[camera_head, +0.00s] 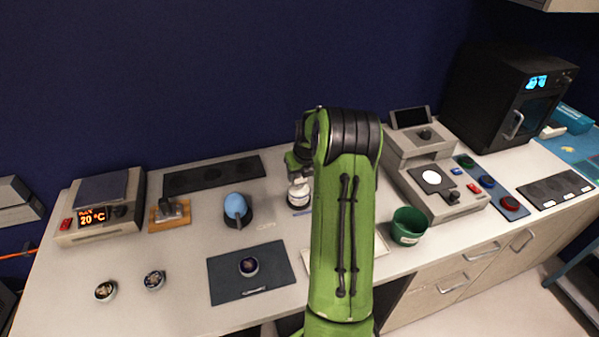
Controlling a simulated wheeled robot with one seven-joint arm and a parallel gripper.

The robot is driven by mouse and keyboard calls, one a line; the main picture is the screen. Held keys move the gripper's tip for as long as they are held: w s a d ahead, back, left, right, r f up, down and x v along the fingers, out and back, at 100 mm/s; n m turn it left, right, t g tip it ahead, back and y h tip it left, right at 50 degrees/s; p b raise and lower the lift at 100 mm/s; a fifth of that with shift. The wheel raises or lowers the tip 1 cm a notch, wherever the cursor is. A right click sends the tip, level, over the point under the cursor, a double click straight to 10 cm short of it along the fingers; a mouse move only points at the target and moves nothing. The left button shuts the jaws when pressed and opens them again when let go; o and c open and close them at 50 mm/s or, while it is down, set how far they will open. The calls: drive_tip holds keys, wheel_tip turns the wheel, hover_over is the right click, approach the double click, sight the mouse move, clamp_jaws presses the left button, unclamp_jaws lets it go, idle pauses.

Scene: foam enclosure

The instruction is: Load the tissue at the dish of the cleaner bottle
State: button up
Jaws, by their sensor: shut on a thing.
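The cleaner bottle (299,194) is a small whitish bottle with a dark band, standing upright near the middle of the bench, just left of my green arm. My gripper (297,171) is directly above the bottle's top, partly hidden behind my arm. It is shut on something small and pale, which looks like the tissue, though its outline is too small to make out. The dish at the top of the bottle is mostly covered by the gripper. I cannot tell whether the tissue touches the dish.
A blue domed item (236,208) stands left of the bottle, and a green cup (408,226) right of my arm. A dark mat (230,285) with a small round jar (249,266) lies in front. A hotplate (101,206) stands at far left; a grey instrument (431,172) is right.

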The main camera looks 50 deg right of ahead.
sight(300, 175)
drive_tip(key=shift+f+b, duration=0.3)
drive_tip(key=shift+f, duration=0.15)
drive_tip(key=shift+r, duration=0.1)
idle(0.6)
wheel_tip(300, 175, up, 7)
drive_tip(key=p, duration=0.5)
drive_tip(key=shift+r, duration=0.1)
idle(0.7)
